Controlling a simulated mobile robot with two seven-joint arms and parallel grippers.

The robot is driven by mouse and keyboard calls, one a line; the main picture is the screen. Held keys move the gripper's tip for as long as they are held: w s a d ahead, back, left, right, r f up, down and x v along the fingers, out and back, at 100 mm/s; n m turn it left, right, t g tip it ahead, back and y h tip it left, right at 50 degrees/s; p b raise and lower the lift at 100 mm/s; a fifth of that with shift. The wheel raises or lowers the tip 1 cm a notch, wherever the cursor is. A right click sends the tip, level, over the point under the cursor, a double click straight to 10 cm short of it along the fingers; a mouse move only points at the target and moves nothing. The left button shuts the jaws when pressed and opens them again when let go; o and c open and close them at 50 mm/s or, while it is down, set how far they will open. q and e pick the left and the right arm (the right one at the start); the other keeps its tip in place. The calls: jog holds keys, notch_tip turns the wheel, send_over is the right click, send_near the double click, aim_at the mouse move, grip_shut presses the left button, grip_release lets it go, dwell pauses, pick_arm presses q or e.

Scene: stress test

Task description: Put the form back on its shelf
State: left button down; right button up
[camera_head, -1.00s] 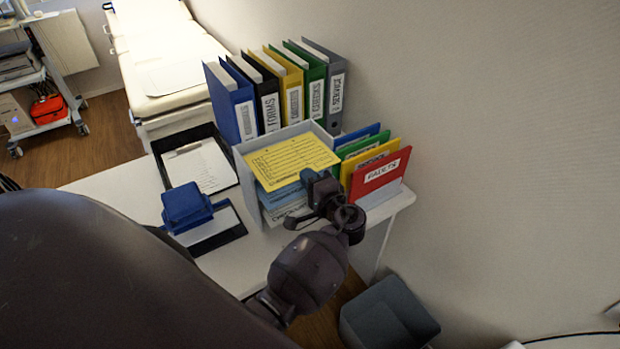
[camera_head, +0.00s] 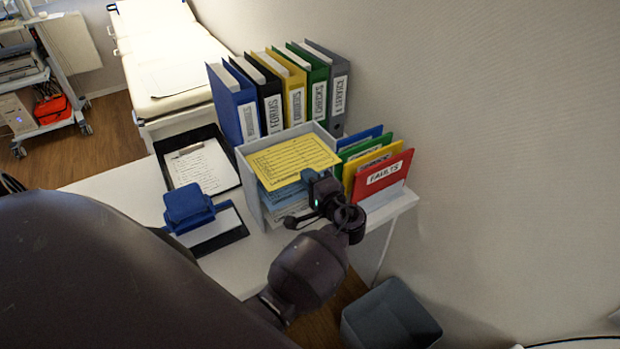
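A yellow printed form (camera_head: 292,160) lies in the top of a grey letter tray unit (camera_head: 250,192), its near right corner reaching toward the tray's open front. Blue sheets (camera_head: 285,198) and paler sheets lie on the levels below it. My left gripper (camera_head: 316,188) is at the open front of the unit, just below the yellow form's near edge and in front of the blue sheets. Its fingertips are small, dark and partly hidden, so I cannot tell whether they are open or hold a sheet. My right gripper is not in view.
Coloured folders with a red FAULTS one (camera_head: 382,178) stand right of the tray, close to my gripper. Ring binders (camera_head: 270,100) stand behind. A clipboard (camera_head: 203,165) and blue hole punch (camera_head: 188,207) are at left. A grey bin (camera_head: 390,318) stands below on the floor.

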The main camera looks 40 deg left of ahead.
pick_arm(q)
jog(key=shift+w+a, duration=0.2)
jog(key=shift+a, duration=0.2)
dwell(0.5)
jog(key=c, duration=1.3)
grip_release()
